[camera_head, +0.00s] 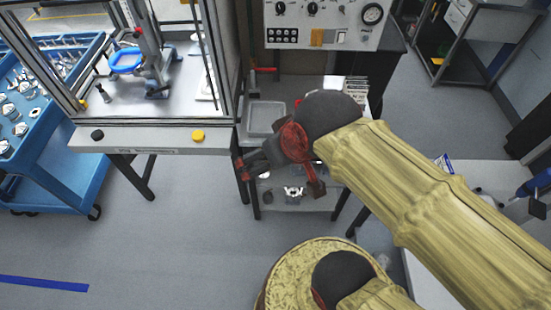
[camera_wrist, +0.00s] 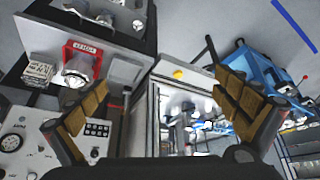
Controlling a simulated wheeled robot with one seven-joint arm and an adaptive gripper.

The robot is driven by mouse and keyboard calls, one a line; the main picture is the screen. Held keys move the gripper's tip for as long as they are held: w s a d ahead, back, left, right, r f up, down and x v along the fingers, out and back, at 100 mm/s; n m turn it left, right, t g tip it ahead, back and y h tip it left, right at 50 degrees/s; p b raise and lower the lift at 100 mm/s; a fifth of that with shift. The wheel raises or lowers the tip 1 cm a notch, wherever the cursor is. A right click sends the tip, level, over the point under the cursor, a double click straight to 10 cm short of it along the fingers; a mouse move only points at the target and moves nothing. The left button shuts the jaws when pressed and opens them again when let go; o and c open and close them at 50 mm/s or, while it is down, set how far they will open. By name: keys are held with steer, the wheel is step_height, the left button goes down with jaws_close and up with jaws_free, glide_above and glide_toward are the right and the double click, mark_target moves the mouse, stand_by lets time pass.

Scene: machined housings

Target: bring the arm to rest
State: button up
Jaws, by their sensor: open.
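My arm, in a yellowish sleeve (camera_head: 400,185), reaches from the lower right to the middle of the head view. My gripper (camera_head: 258,162) is dark with red parts and hangs in front of the small bench, near the enclosure's right front corner. Its jaws appear empty. In the wrist view my gripper (camera_wrist: 160,80) has its two brown-padded fingers wide apart with nothing between them. The arm hides part of the bench behind it.
A glazed enclosure (camera_head: 165,137) with yellow and black buttons stands left of my gripper. A blue cart (camera_head: 45,165) of metal parts is farther left. A control panel (camera_head: 325,22) stands behind. A red bin (camera_wrist: 82,58) holds a metal part. Open floor (camera_head: 150,250) lies front left.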

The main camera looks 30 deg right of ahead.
steer(key=shift+s+a, duration=0.25)
steer(key=shift+s, duration=0.45)
step_height(320, 180, down, 7)
steer(key=b, duration=0.7)
steer(key=shift+f+b, duration=0.2)
steer(key=shift+b, duration=0.1)
steer(key=shift+r, duration=0.1)
steer(key=shift+c, duration=0.4)
